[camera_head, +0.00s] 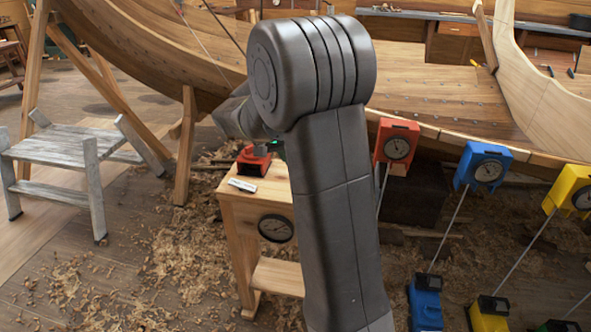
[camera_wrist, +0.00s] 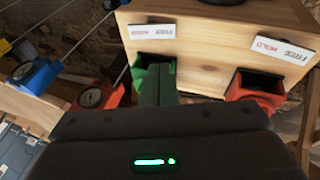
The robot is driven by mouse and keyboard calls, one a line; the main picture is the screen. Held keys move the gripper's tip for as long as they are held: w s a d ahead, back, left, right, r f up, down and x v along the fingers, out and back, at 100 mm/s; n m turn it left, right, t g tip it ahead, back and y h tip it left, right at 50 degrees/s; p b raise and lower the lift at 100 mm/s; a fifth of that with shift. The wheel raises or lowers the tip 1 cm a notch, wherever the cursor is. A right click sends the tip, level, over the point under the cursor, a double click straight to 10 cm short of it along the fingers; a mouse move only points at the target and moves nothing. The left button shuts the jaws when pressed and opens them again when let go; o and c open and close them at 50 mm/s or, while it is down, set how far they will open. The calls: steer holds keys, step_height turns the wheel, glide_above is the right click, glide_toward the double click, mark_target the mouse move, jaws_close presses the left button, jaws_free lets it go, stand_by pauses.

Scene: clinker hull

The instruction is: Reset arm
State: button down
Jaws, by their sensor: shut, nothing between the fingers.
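My arm rises through the middle of the head view and bends over toward a wooden stand (camera_head: 240,215). Most of my gripper is hidden behind the arm there. In the wrist view my gripper (camera_wrist: 165,75) shows as a dark body with a green light and narrow fingers, shut and empty.
Red (camera_head: 396,146), blue (camera_head: 483,166) and yellow (camera_head: 571,189) dial boxes with thin rods stand at the right, along the wooden hull (camera_head: 440,95). A grey step stool (camera_head: 70,140) is at the left. Shavings cover the floor; the front left is otherwise clear.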

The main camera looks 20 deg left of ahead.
steer(key=shift+s+a+r, duration=0.15)
steer(key=shift+s+r, duration=0.05)
steer(key=shift+r, duration=0.4)
steer(key=shift+f, duration=0.1)
